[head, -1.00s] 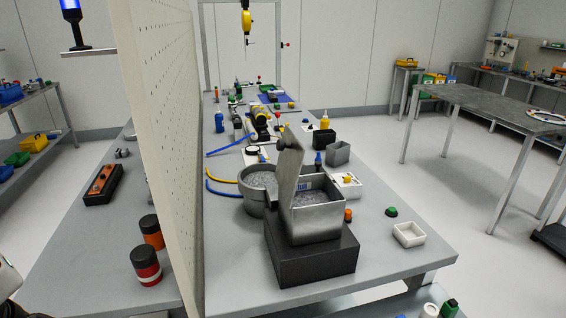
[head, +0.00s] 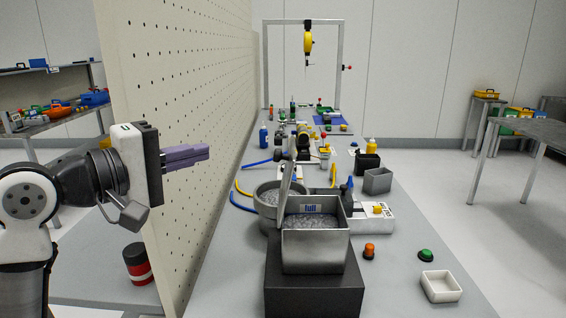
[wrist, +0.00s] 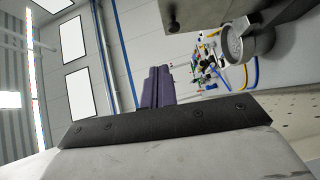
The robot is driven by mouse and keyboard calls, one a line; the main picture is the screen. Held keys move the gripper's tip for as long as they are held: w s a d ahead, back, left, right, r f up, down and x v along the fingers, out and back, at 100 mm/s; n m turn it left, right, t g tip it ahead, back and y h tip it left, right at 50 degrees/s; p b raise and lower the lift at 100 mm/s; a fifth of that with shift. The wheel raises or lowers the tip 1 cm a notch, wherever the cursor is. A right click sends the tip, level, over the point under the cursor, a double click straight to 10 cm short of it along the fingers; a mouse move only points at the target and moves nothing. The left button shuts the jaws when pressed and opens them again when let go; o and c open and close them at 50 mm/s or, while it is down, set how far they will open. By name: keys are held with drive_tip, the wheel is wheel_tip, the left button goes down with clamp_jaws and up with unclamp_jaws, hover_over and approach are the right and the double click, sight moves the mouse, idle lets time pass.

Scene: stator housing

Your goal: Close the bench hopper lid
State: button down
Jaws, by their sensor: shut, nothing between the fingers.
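The bench hopper (head: 316,245) is a square grey metal box on a dark block, with grey granular material and a "full" label inside. Its lid (head: 287,186) is open, a thin grey panel standing nearly upright at the hopper's left side and seen almost edge-on. My gripper (head: 207,152), with purple fingers, is shut and empty. It appears left of the lid in the head view, about level with its top and clear of it. In the wrist view the closed fingers (wrist: 157,74) touch nothing. A grey panel (wrist: 205,10) at the top there may be the lid.
A round metal bowl (head: 267,207) stands beside the hopper and shows in the wrist view (wrist: 234,42). A perforated board (head: 205,130) rises left of the bench. A white tray (head: 441,287), green button (head: 426,255) and orange button (head: 369,251) lie right of the hopper.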

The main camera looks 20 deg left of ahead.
drive_tip(key=w+d+f+p, duration=0.2)
drive_tip(key=w+d+p, duration=0.1)
drive_tip(key=w, duration=0.2)
drive_tip(key=w+d+f+y+p, duration=0.1)
drive_tip(key=w+d+p, duration=0.1)
drive_tip(key=w, duration=0.4)
drive_tip(key=shift+d+f+g+p, duration=0.3)
drive_tip(key=shift+d+f+p, duration=0.1)
drive_tip(key=shift+d, duration=0.3)
drive_tip(key=shift+y+b, duration=0.3)
